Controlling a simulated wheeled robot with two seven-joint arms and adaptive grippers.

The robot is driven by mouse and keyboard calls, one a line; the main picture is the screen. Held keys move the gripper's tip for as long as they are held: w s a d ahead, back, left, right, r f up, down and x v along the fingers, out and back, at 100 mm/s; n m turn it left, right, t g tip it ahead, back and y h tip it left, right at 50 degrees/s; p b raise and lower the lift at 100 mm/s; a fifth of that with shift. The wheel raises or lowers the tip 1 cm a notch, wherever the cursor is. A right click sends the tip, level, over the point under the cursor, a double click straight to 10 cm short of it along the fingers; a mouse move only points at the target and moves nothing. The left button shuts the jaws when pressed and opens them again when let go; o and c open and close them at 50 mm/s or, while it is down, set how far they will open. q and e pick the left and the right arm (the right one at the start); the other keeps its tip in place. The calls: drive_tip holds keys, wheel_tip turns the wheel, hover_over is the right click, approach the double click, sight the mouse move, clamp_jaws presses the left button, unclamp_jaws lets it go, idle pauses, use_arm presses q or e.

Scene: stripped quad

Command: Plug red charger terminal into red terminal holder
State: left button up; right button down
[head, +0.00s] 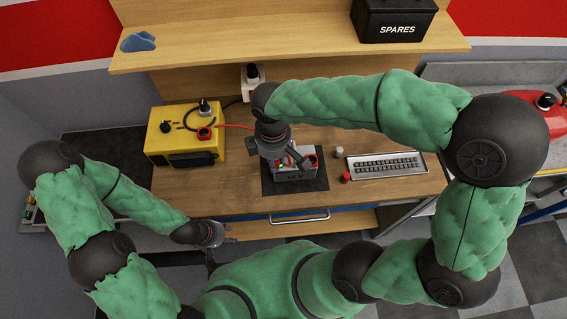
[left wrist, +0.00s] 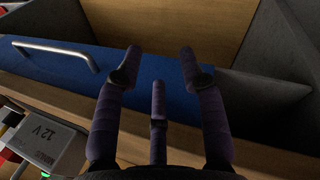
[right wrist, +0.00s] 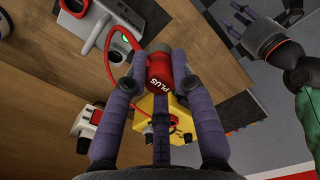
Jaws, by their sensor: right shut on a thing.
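My right gripper (right wrist: 158,75) is shut on the red charger terminal (right wrist: 160,72), a red cylinder marked PLUS. In the head view this gripper (head: 284,164) is over the grey 12V battery and hides much of it; I cannot tell if the terminal touches it. The battery (head: 296,180) stands on a dark mat; it also shows in the left wrist view (left wrist: 42,142). A red fitting (head: 312,161) is at its right side. The yellow charger (head: 160,148) stands left, with a red fitting (head: 204,133) on it. My left gripper (head: 212,238) is open and empty before the bench (left wrist: 156,75).
A red cable runs from the charger to my right gripper. A keyboard-like tray (head: 385,164), a red-topped knob (head: 345,177) and a white wall box with a black plug (head: 252,82) are nearby. A black SPARES box (head: 396,22) and a blue cloth (head: 138,42) are on the shelf above.

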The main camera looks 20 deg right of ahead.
drive_tip(key=w+a+p, duration=0.1)
drive_tip(key=w+a, duration=0.4)
drive_tip(key=w, duration=0.2)
idle(0.3)
drive_tip(key=w+a+p, duration=0.4)
drive_tip(key=w+a, duration=0.4)
drive_tip(key=w, duration=0.3)
drive_tip(key=shift+w, duration=0.2)
idle(0.5)
drive_tip(key=w+a+p, duration=0.3)
drive_tip(key=w+a, duration=0.1)
drive_tip(key=w, duration=0.2)
drive_tip(key=shift+a, duration=0.2)
idle(0.4)
drive_tip(key=shift+f, duration=0.15)
drive_tip(key=shift+f+b, duration=1.65)
drive_tip(key=shift+f, duration=1.35)
